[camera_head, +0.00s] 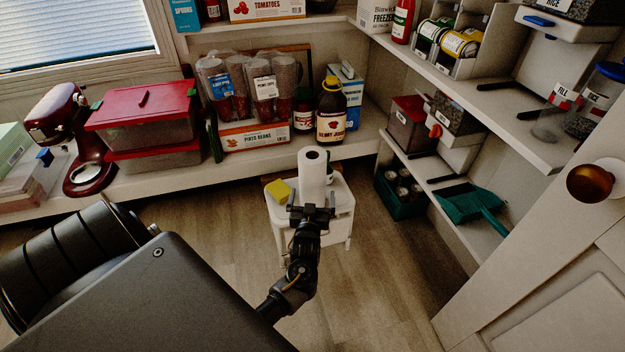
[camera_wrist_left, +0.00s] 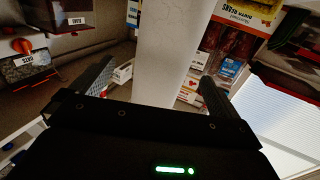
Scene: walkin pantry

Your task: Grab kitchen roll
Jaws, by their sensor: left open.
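The white kitchen roll (camera_head: 312,178) stands upright on a small white stool (camera_head: 338,208) in the head view. My left gripper (camera_head: 311,212) is open just in front of the roll, near its lower part. In the left wrist view the roll (camera_wrist_left: 165,45) fills the middle, between the two spread fingers of the left gripper (camera_wrist_left: 155,88). Gaps show between the roll and both fingers, and I cannot tell how deep the roll sits between them. The roll's base is hidden behind the gripper. My right gripper is not in view.
A yellow sponge (camera_head: 278,191) lies on the stool, left of the roll. A dark juice bottle (camera_head: 331,112) stands on the shelf behind. A green crate (camera_head: 400,192) and green dustpan (camera_head: 470,203) are at right. A door (camera_head: 560,255) stands at far right.

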